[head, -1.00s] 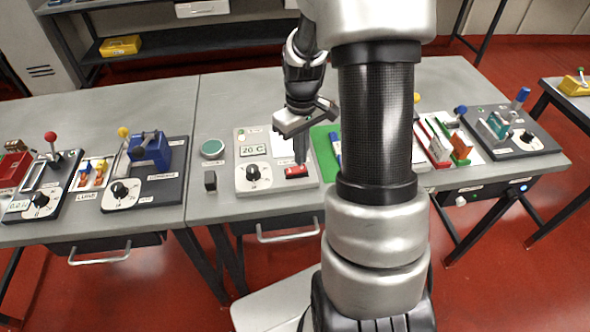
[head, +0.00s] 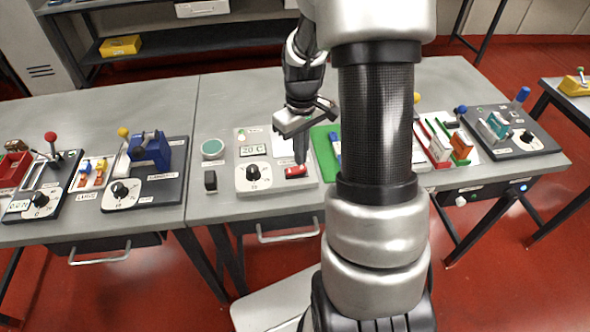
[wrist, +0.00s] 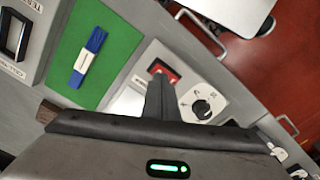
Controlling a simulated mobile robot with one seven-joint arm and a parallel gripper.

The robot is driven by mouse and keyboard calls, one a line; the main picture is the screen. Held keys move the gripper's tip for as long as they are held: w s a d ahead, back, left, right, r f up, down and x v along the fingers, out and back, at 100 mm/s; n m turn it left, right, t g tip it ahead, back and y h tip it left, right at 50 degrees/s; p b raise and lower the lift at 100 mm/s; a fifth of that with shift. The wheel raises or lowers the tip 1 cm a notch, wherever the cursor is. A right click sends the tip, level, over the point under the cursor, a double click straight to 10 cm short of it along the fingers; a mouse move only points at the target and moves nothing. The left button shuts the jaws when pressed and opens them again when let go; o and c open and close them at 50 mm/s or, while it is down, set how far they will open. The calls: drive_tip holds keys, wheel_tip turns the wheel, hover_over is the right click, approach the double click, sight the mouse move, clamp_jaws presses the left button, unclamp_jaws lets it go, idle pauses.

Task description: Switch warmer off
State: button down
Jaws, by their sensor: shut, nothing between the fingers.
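The warmer (head: 243,185) is a light grey panel on the middle table, with a 20 C display (head: 253,151), a black dial (head: 253,173) and a red rocker switch (head: 296,171). My gripper (head: 301,161) is shut and empty, pointing down with its tips right at the red switch. In the wrist view the shut fingers (wrist: 160,98) stand beside the switch (wrist: 163,71) and partly cover the panel. I cannot tell whether the tips touch the switch, or which way it is rocked.
A green mat (head: 322,150) with a blue bundle (wrist: 89,57) lies right of the warmer. A small black block (head: 210,181) and a round teal-topped item (head: 212,149) stand to its left. My arm hides part of the table on the right.

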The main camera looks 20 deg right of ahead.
sight(300, 168)
drive_tip(key=shift+f+b, duration=0.85)
drive_tip(key=shift+f, duration=0.35)
idle(0.5)
drive_tip(key=shift+r, duration=0.1)
wheel_tip(300, 168, up, 7)
drive_tip(key=p, duration=0.5)
idle(0.6)
